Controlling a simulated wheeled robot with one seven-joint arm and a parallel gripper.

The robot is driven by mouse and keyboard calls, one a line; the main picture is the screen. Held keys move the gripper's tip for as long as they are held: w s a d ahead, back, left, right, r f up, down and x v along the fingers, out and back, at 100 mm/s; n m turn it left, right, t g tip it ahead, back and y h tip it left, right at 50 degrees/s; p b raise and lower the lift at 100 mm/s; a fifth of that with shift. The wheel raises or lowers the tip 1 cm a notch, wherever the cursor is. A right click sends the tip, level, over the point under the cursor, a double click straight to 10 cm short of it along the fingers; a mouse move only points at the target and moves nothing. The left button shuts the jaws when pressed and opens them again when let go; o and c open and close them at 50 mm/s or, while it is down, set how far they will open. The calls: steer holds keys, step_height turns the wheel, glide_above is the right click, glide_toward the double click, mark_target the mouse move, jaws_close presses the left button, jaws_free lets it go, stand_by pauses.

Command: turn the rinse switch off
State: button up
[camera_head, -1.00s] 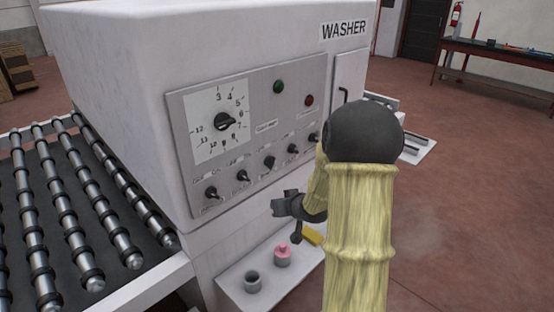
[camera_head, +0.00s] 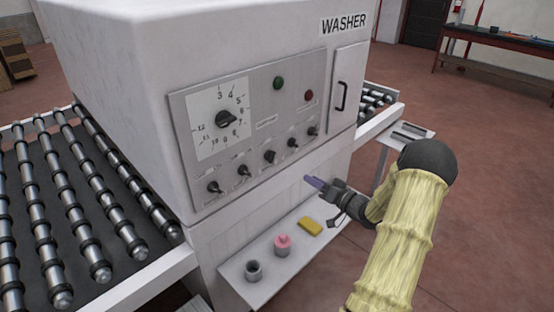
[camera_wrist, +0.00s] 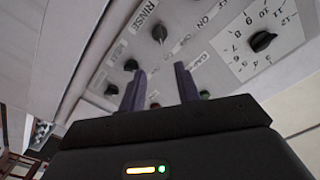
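The rinse switch (camera_wrist: 159,33) is a black knob beside the label RINSE at the top of the wrist view. In the head view it appears to be the middle knob (camera_head: 268,157) of the row along the panel's bottom. Its on or off setting is too small to read. My gripper (camera_head: 313,182) is below and right of that knob, apart from the panel. In the wrist view its two purple fingers (camera_wrist: 160,83) are spread with nothing between them, pointing toward the panel.
The washer panel (camera_head: 180,125) also carries a numbered dial (camera_head: 227,119), a green button (camera_head: 278,83) and a red button (camera_head: 309,96). A low shelf (camera_head: 262,298) below holds a grey cup (camera_head: 254,271), a pink-topped container (camera_head: 282,246) and a yellow block (camera_head: 310,227). Rollers flank the left side.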

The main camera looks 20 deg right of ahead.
mark_target(274, 157)
steer(key=p+x, duration=0.6)
steer(key=x, duration=1.1)
steer(key=shift+c, duration=0.4)
jaws_close()
